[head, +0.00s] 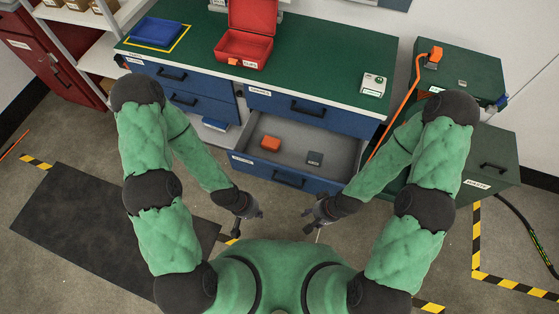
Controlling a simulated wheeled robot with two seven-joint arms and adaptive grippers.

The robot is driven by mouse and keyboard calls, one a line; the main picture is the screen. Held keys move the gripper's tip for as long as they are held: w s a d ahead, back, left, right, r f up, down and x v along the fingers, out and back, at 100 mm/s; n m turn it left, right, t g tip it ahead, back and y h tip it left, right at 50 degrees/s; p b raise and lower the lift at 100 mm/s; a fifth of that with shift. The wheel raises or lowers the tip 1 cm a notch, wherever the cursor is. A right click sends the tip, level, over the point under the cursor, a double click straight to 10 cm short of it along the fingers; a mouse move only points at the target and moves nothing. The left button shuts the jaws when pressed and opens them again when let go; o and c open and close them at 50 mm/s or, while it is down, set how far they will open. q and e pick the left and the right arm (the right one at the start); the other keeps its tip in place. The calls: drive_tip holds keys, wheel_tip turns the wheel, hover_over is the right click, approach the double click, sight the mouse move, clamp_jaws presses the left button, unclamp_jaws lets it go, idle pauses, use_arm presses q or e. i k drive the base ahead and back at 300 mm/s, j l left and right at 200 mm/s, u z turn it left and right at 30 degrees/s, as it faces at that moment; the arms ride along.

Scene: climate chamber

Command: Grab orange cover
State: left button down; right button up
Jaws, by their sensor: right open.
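A small orange block-like piece (270,143), which looks like the orange cover, lies in the left part of the open drawer (330,142) in the head view. A small dark grey block (315,158) lies to its right in the same drawer. My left gripper (257,213) is in front of the drawer, below and left of its front panel, with nothing seen in it; its jaws are too small to judge. My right gripper (308,214) is open and empty, also in front of the drawer. Both are apart from the orange piece.
The green worktop (310,78) carries a blue tray (156,32), an open red case (243,50) with an orange clasp and a small white box (374,84). An orange cable with an orange plug (436,54) runs by the green cabinet (470,75) at right. A dark mat (95,225) lies left.

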sight(269, 143)
drive_tip(key=i+j+z, duration=0.1)
drive_tip(key=j, duration=0.35)
drive_tip(key=i+j+z, duration=0.1)
drive_tip(key=i+j, duration=0.15)
drive_tip(key=j, duration=0.2)
drive_tip(key=i+j+z, duration=0.1)
drive_tip(key=j, duration=0.35)
drive_tip(key=i+j+z, duration=0.15)
drive_tip(key=j, duration=0.35)
drive_tip(key=i+j+z, duration=0.1)
drive_tip(key=j, duration=0.4)
drive_tip(key=i+j+z, duration=0.1)
drive_tip(key=j, duration=0.4)
drive_tip(key=i, duration=0.1)
